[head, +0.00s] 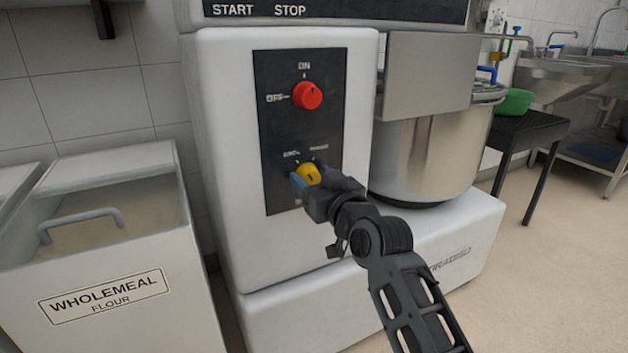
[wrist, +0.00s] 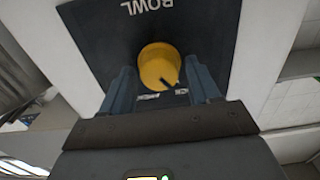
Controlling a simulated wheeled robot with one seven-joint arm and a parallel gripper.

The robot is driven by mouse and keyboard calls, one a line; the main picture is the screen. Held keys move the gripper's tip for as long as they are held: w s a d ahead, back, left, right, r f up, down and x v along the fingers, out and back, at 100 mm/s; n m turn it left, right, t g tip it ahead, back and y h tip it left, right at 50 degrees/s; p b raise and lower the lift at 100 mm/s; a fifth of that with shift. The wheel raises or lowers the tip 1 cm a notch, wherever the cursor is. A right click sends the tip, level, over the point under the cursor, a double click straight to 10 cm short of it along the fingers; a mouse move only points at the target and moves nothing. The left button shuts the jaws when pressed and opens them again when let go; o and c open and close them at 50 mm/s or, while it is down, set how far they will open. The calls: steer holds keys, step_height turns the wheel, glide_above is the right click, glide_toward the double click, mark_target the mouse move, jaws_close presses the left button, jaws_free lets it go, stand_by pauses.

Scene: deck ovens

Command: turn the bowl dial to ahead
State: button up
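The yellow bowl dial (head: 308,174) sits low on the black panel (head: 265,125) of the white mixer. In the wrist view the dial (wrist: 158,64) is close and upside down, with the word BOWL above it. In the head view, AHEAD is the label above right of the dial, with another above left. My gripper (head: 305,184) is at the dial. In the wrist view its two blue fingers (wrist: 160,74) stand open on either side, with small gaps visible to the dial.
A red knob (head: 307,95) with ON and OFF labels is above the dial. The steel mixing bowl (head: 430,150) stands right of the panel. A wholemeal flour bin (head: 110,285) stands left. A green bowl (head: 515,102) rests on a dark table behind.

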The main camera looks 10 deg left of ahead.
steer(key=c, duration=0.8)
steer(key=shift+c, duration=0.2)
steer(key=shift+m+p, duration=0.3)
steer(key=shift+r+m+p, duration=0.1)
steer(key=shift+m+p, duration=0.3)
steer(key=shift+m, duration=0.2)
steer(key=m+p, duration=0.2)
steer(key=m, duration=0.2)
steer(key=shift+d, duration=0.1)
steer(key=m+p, duration=0.1)
steer(key=m, duration=0.2)
steer(key=m+p, duration=0.1)
steer(key=m, duration=0.2)
steer(key=shift+w+d+f+p, duration=0.1)
steer(key=shift+f+p, duration=0.1)
steer(key=shift+p, duration=0.1)
steer(key=o, duration=1)
